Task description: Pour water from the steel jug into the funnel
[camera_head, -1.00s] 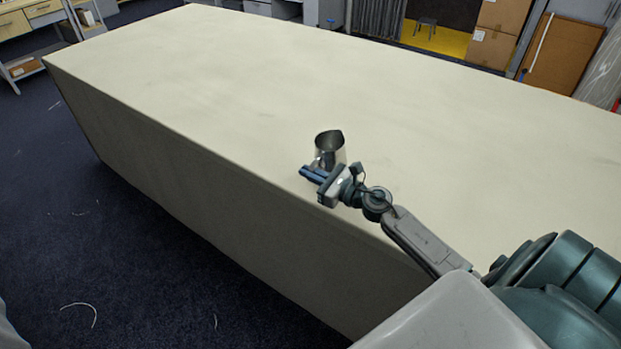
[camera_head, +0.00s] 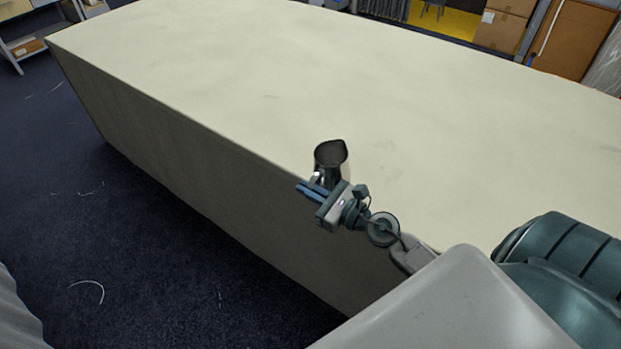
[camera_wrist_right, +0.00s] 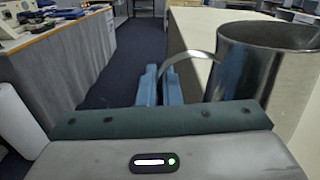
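The steel jug (camera_head: 331,163) is a shiny metal pitcher, upright, near the table's long front edge in the head view. In the right wrist view the jug (camera_wrist_right: 262,75) fills the upper right, its curved handle (camera_wrist_right: 190,55) reaching left to the fingers. My right gripper (camera_head: 308,190) has its blue fingers close together at the handle. In the right wrist view the gripper (camera_wrist_right: 161,84) appears shut on it. Whether the jug's base clears the cloth is hard to tell. Water inside cannot be made out. No funnel shows in either view. My left gripper is out of view.
The long cream cloth table (camera_head: 230,75) is bare apart from the jug. Dark blue carpet (camera_head: 150,240) lies along its front side. Cardboard boxes (camera_head: 502,28) stand beyond the far edge. Another bench (camera_wrist_right: 75,55) with items shows at left in the wrist view.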

